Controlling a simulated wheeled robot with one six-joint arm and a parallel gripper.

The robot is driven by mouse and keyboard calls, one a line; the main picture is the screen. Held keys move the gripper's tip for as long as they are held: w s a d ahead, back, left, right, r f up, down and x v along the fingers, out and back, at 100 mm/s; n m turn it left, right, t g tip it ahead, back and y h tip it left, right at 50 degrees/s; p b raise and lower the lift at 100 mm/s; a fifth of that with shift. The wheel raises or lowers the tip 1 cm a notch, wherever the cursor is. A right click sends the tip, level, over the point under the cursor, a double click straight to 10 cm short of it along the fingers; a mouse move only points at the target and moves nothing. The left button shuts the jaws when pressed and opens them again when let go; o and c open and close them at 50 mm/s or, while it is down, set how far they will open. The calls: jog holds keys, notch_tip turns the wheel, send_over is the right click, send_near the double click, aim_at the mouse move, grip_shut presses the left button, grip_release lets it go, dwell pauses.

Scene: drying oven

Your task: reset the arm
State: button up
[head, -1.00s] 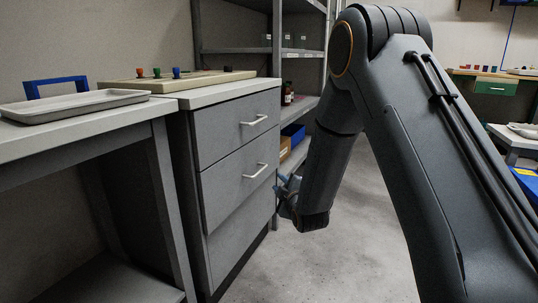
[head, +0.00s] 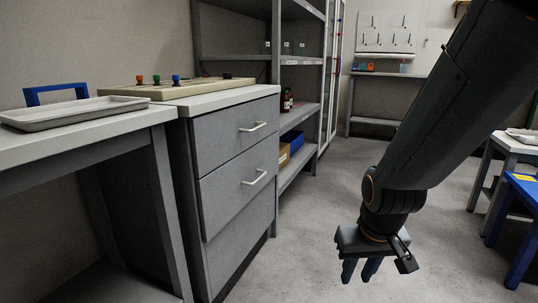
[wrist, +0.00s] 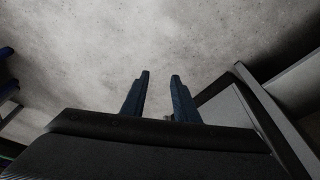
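My gripper (head: 360,271) hangs at the lower right of the head view, pointing down over the bare floor. Its two blue fingers stand apart with nothing between them. In the wrist view the fingers (wrist: 159,88) are also apart, with only grey floor beyond their tips. My arm comes down into the head view from the upper right. The gripper is clear of the grey drawer cabinet (head: 236,185) to its left and touches nothing that I can see.
A grey tray (head: 70,113) lies on the left bench. A board with coloured knobs (head: 178,86) sits on the cabinet. Shelving (head: 302,112) with bottles and boxes stands behind. A blue stool or table (head: 515,220) is at the right edge. The middle floor is free.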

jog(key=s+a+r+n+g+y, duration=0.1)
jog(key=s+a+r+n+g, duration=0.15)
jog(key=s+a+r, duration=0.5)
jog(key=s+a+r+n+g+y, duration=0.1)
jog(key=s+a+r+n, duration=0.15)
jog(key=s+a, duration=0.9)
jog(key=d+r+m+p, duration=0.1)
jog(key=d+r+p, duration=0.5)
jog(key=p, duration=0.6)
jog(key=w+d+r+m+h+p, duration=0.1)
jog(key=d+r+m+p, duration=0.1)
jog(key=d+r+p, duration=0.4)
jog(key=d+r+m+h+p, duration=0.1)
jog(key=d+r+p, duration=0.6)
jog(key=r+p, duration=0.7)
jog(key=m+p, duration=0.1)
jog(key=p, duration=0.3)
jog(key=shift+w+p, duration=0.3)
jog(key=shift+p, duration=0.05)
jog(key=shift+r+t, duration=0.1)
jog(key=shift+t, duration=0.15)
